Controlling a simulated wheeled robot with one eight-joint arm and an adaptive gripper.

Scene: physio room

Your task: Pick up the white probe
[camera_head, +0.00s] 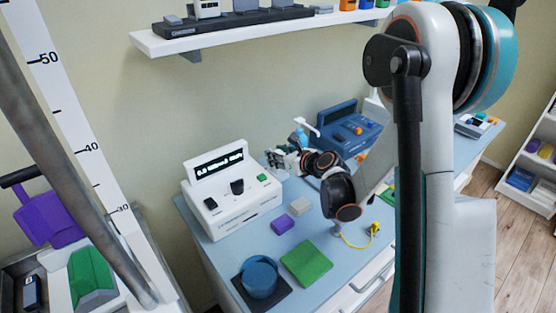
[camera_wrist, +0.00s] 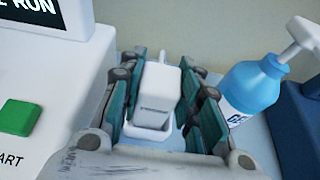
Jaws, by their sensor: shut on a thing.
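The white probe (camera_wrist: 157,92) is upright between the fingers of my gripper (camera_wrist: 161,70) in the wrist view, with a thin grey tip on top and small dark print on its face. The jaws are shut on it from left and right. Its lower end is at a white base low in the wrist view; I cannot tell whether it is apart from it. In the head view my gripper (camera_head: 277,160) is at the back of the blue table, right of the white machine (camera_head: 231,190), and the probe is not clearly visible there.
A blue gel bottle (camera_wrist: 252,88) with a white pump stands close on the right. The white machine's green button (camera_wrist: 18,116) is close on the left. A blue device (camera_head: 348,130) is behind. A green pad (camera_head: 306,262), purple block (camera_head: 283,224) and blue bowl (camera_head: 260,277) lie in front.

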